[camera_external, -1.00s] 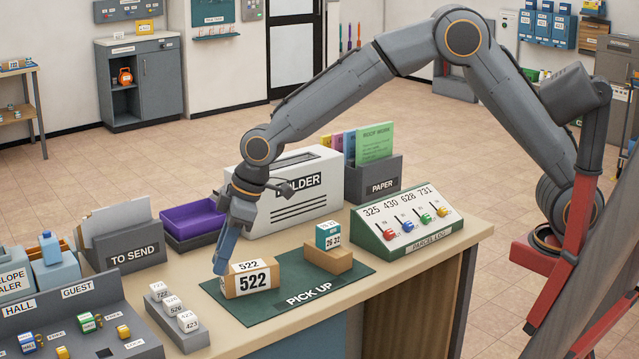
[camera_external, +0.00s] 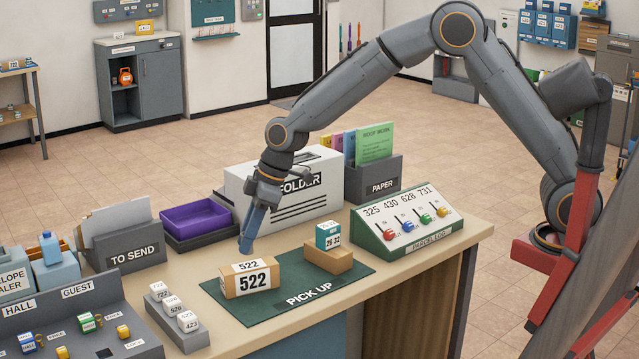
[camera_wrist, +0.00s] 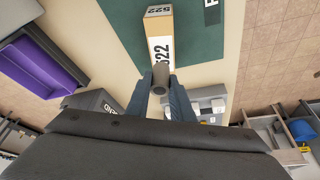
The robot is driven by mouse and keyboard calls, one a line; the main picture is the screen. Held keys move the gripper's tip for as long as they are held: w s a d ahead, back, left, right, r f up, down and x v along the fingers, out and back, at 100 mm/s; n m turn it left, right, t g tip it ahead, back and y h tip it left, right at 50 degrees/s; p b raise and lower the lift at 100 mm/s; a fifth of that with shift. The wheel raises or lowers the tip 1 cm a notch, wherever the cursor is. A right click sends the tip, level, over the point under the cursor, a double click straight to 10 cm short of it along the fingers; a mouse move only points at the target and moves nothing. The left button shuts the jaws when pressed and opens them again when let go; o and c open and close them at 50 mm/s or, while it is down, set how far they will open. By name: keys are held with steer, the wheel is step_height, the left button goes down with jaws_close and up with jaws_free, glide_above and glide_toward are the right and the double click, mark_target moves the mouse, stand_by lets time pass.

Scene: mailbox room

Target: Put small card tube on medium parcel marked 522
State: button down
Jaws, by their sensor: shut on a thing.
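The medium parcel marked 522 (camera_external: 251,279) is a brown box with white labels, lying on the left part of the green pick-up mat (camera_external: 296,305). It also shows at the top of the wrist view (camera_wrist: 160,40). My gripper (camera_external: 246,247) is above the parcel's far side in the external view. In the wrist view its blue fingers (camera_wrist: 164,88) are shut on a small grey-brown tube (camera_wrist: 160,77), which I take for the small card tube. The tube's end overlaps the parcel's near edge in the wrist view; I cannot tell whether they touch. The fingers hide the tube in the external view.
On the mat's right, a brown box (camera_external: 328,258) carries a teal and white box (camera_external: 328,235). A green parcel log panel (camera_external: 408,224), a FOLDER box (camera_external: 300,205), a purple tray (camera_external: 196,217) and a TO SEND holder (camera_external: 136,253) stand around. White numbered blocks (camera_external: 172,305) sit front left.

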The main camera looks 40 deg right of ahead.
steer(key=shift+f+p, duration=0.35)
steer(key=shift+f, duration=1.25)
steer(key=shift+f, duration=0.2)
steer(key=c, duration=1.6)
jaws_free()
steer(key=shift+o, duration=0.2)
steer(key=shift+r, duration=0.1)
steer(key=shift+r, duration=0.2)
steer(key=b+v, duration=0.3)
steer(key=v, duration=0.9)
steer(key=shift+d+f, duration=0.1)
steer(key=shift+f, duration=0.05)
